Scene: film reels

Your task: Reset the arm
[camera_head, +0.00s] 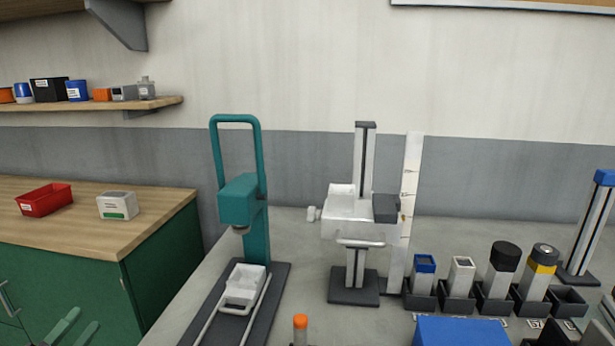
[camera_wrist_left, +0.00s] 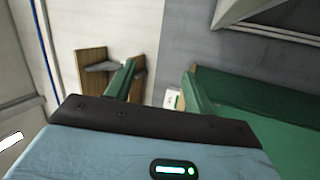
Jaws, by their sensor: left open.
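My left gripper (camera_head: 85,318) shows at the bottom left of the head view, in front of the green cabinet. Only its two green fingers are visible there, spread apart with nothing between them. In the left wrist view the fingers (camera_wrist_left: 158,70) are also apart and empty, with the wall and a small white box (camera_wrist_left: 174,99) beyond them. The rest of the left arm is out of the head view.
A teal press (camera_head: 237,203) and a white stand (camera_head: 360,208) rise from the grey bench. Dark holders with several cylinders and blocks (camera_head: 503,262) stand at right. A red bin (camera_head: 44,200) and white box (camera_head: 118,205) sit on the wooden counter (camera_head: 160,196).

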